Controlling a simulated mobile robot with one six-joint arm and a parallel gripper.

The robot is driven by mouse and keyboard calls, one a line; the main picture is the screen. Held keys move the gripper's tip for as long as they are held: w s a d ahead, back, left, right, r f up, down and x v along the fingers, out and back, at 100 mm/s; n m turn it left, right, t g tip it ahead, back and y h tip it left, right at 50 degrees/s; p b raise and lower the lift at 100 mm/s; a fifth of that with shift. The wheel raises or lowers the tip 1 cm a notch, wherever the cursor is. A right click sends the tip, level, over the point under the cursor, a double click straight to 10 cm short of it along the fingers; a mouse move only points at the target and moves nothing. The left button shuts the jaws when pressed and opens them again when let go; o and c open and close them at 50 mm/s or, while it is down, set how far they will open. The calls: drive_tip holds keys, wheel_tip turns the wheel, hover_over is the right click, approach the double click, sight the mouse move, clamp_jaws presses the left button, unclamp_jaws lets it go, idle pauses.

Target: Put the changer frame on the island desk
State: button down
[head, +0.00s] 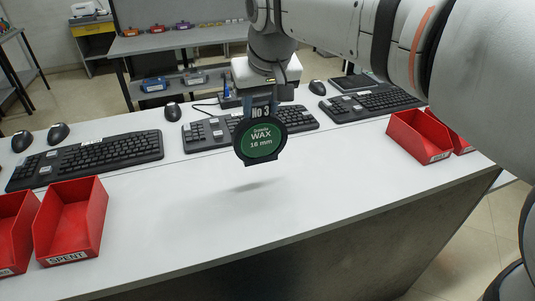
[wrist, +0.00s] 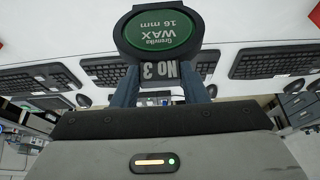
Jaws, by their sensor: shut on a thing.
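The changer frame (head: 239,147) is a dark round holder with a "No 3" tab on top and a green disc reading "Gronvika WAX 16 mm". My gripper (head: 262,98) is shut on its top tab. The frame hangs upright above the white island desk (head: 190,220), with a soft shadow on the desk below it, so it is apart from the surface. In the wrist view the frame (wrist: 125,38) shows upside down between the fingers of my gripper (wrist: 160,80).
Keyboards (head: 95,158) and mice stand along the desk's far side. Red bins, one marked "SPENT" (head: 72,218), stand at the left; more red bins (head: 420,137) stand at the right. The desk's middle front is clear up to its front edge. A grey bench (head: 180,40) stands behind.

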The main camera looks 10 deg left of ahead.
sight(261, 138)
wheel_tip(261, 138, down, 8)
drive_tip(key=shift+s+r, duration=0.1)
drive_tip(key=shift+r, duration=0.1)
drive_tip(key=shift+f, duration=0.15)
drive_tip(key=c, duration=0.9)
unclamp_jaws()
drive_tip(key=shift+o, duration=0.2)
